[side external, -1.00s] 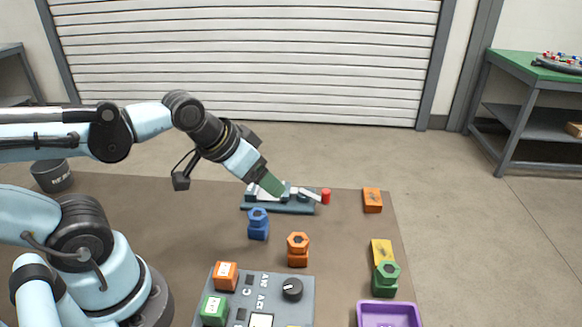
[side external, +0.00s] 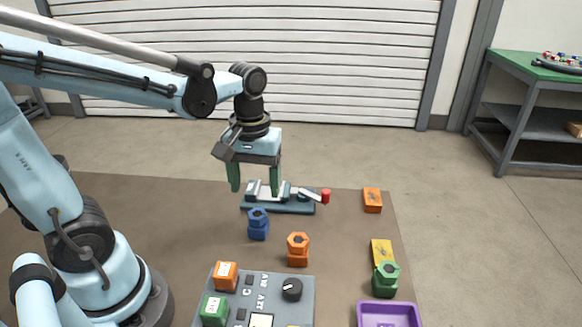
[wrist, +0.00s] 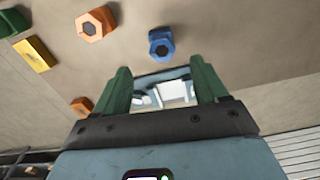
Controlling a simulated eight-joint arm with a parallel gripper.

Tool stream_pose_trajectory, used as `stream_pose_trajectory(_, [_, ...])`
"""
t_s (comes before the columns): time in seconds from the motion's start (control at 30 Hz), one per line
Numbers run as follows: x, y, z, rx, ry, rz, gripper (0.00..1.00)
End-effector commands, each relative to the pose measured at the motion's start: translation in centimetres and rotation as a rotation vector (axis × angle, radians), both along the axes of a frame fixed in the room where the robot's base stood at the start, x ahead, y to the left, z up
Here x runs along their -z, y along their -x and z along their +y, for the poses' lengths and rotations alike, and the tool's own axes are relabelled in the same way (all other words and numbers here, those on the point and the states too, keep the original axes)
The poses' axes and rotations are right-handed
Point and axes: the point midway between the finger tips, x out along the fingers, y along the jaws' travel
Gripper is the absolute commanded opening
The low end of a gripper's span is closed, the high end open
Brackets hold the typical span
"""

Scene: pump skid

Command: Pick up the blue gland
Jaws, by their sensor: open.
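The blue gland (side external: 258,224) is a hexagonal-topped piece standing upright on the brown mat, in front of the clamp fixture. It also shows in the wrist view (wrist: 161,43), beyond the fingertips and apart from them. My gripper (side external: 254,186) has green fingers that point down and stand apart with nothing between them. In the side view it hangs above and behind the blue gland, by the fixture. In the wrist view my gripper (wrist: 163,78) has the fixture showing between its fingers.
A clamp fixture (side external: 292,208) with a red-tipped lever lies behind the gland. An orange gland (side external: 298,250) stands to its front right, a green one (side external: 386,278) farther right. A control panel (side external: 270,285) and purple tray (side external: 390,314) are in front. An orange block (side external: 372,200) lies right.

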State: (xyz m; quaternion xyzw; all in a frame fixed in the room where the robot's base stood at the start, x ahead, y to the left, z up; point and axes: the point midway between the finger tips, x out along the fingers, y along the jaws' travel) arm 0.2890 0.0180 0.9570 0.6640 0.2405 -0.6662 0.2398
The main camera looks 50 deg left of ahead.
Motion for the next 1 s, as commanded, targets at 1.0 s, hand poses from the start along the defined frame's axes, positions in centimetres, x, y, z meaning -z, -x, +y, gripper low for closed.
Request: stream_pose_trajectory(1.0, [9.2, -0.2, 0.4, 0.003, 0.000, -0.004, 0.72])
